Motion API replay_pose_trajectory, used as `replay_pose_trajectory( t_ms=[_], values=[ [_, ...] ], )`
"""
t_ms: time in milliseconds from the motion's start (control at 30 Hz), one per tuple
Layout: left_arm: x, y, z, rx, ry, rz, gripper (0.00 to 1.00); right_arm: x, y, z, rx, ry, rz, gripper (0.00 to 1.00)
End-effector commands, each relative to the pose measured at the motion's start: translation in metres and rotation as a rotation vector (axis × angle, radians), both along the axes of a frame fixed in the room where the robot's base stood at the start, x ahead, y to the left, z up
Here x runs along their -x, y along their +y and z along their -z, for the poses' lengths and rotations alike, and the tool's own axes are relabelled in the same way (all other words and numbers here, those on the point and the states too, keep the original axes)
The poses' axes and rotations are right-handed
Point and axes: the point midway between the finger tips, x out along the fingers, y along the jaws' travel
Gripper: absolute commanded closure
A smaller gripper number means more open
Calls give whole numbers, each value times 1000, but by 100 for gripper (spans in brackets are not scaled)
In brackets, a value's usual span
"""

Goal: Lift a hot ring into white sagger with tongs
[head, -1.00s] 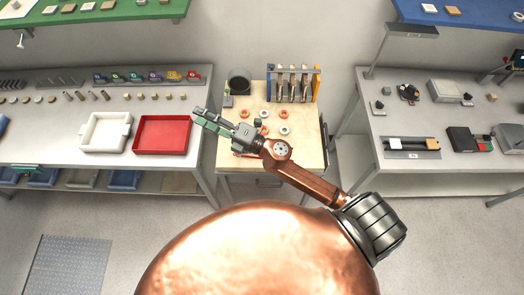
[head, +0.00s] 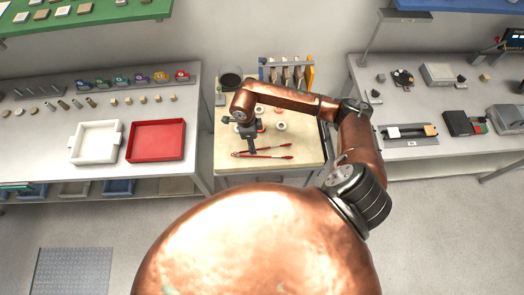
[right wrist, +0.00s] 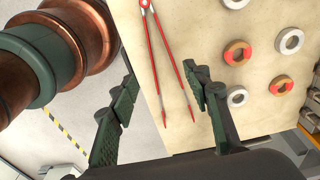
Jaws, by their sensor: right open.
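The red-handled metal tongs (head: 277,156) lie on the small pale-topped table; in the right wrist view the tongs (right wrist: 172,62) show between my fingers, seemingly beyond the fingertips. My right gripper (head: 252,150) points down over them, and in its wrist view (right wrist: 158,85) it is open and empty. Several rings lie on the table, some orange-red (right wrist: 282,86) and some white (right wrist: 291,41); my arm partly hides them in the head view. A white box with side lugs, the white sagger (head: 74,152), stands on the left bench. My left gripper is not in view.
A red tray (head: 183,154) stands to the right of the white sagger. A rack of upright pieces (head: 311,76) and a dark round pot (head: 231,76) stand at the small table's back. The right bench (head: 400,165) holds several devices.

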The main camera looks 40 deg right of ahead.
Motion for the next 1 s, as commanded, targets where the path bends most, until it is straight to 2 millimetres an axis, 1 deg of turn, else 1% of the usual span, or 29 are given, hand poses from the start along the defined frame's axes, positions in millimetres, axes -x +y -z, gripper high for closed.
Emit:
replay_pose_trajectory(
  t_ms=[100, 400, 567, 767, 1000],
  values=[
    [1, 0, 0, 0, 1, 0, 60, 0, -5, -1, 19, 3, 0, 56],
    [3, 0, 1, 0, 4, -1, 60, 0, -4, 0, 15, 4, 0, 56],
    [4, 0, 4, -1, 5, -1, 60, 1, -4, 6, 14, 4, 1, 56],
    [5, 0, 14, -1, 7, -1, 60, 2, -5, 25, 14, 5, 1, 56],
    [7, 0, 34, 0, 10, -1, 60, 3, -9, 59, 15, 4, 1, 56]
  ],
)
